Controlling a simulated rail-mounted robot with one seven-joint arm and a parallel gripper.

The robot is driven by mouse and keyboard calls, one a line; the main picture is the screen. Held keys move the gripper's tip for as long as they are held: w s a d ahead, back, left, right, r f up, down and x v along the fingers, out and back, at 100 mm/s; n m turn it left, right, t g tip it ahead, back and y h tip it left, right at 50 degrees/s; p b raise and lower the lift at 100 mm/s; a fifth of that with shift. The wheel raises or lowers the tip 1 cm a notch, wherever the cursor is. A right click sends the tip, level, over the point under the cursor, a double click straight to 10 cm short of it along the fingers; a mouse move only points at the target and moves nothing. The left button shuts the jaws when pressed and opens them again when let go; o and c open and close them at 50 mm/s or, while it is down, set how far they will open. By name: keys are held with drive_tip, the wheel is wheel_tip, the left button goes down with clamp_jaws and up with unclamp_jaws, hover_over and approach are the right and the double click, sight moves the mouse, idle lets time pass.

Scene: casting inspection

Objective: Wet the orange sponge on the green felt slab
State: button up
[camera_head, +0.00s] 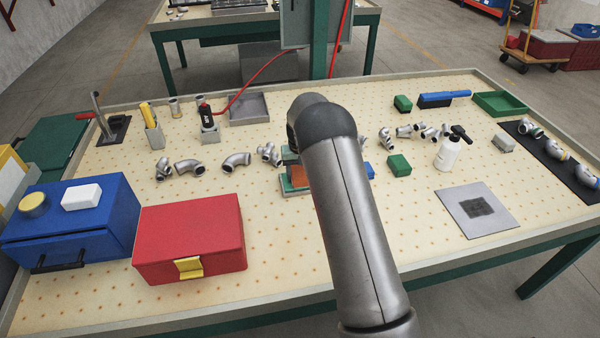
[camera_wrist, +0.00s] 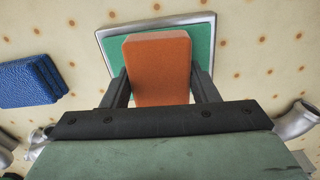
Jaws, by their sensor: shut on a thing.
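The orange sponge (camera_wrist: 158,62) is a rectangular block in the middle of the wrist view. My gripper (camera_wrist: 159,75) is shut on it, with one dark finger along each side. The green felt slab (camera_wrist: 202,45), set in a pale metal frame, lies behind the sponge, which covers its middle. I cannot tell whether the sponge touches the felt. In the head view, a small part of the sponge (camera_head: 299,175) and the slab's edge (camera_head: 286,185) show left of my arm, which hides the rest.
A blue block (camera_wrist: 30,82) lies left of the slab. Silver pipe elbows (camera_head: 237,161) lie around it. A red box (camera_head: 188,235) and a blue case (camera_head: 75,215) stand front left. A white spray bottle (camera_head: 448,153) and a metal plate (camera_head: 477,209) are to the right.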

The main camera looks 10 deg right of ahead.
sight(300, 172)
idle(0.3)
drive_tip(key=shift+r+p, duration=1.5)
drive_tip(key=shift+r, duration=2)
